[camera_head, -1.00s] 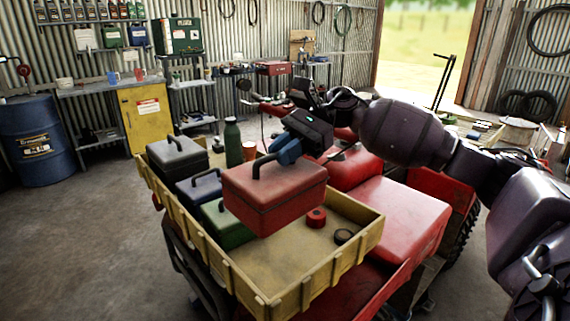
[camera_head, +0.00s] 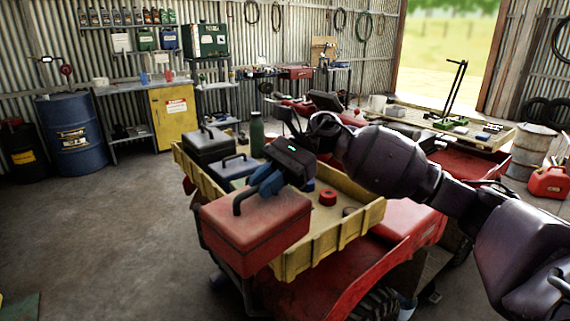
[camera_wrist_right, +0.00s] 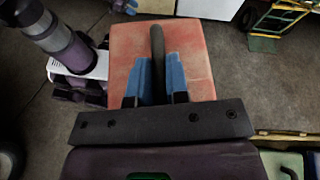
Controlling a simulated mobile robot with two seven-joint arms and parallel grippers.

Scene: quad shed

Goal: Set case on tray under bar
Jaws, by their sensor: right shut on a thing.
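A red case (camera_head: 255,228) with a dark top handle hangs from my right gripper (camera_head: 262,186), whose blue fingers are shut on the handle. It is in front of the near left side of the yellow cargo bed (camera_head: 330,240), covering part of it. The wrist view shows the case (camera_wrist_right: 190,60) below the fingers (camera_wrist_right: 158,85), with floor around it. A shallow wooden tray-like top (camera_head: 400,117) stands at the back right, with a tall black bar (camera_head: 453,95) rising over it. Small items lie on that top. My left gripper is not in view.
The bed holds a black case (camera_head: 208,147), a blue case (camera_head: 228,170), a green bottle (camera_head: 257,133) and a red ring (camera_head: 327,197). It sits on a red quad (camera_head: 350,275). A red fuel can (camera_head: 549,182) stands right.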

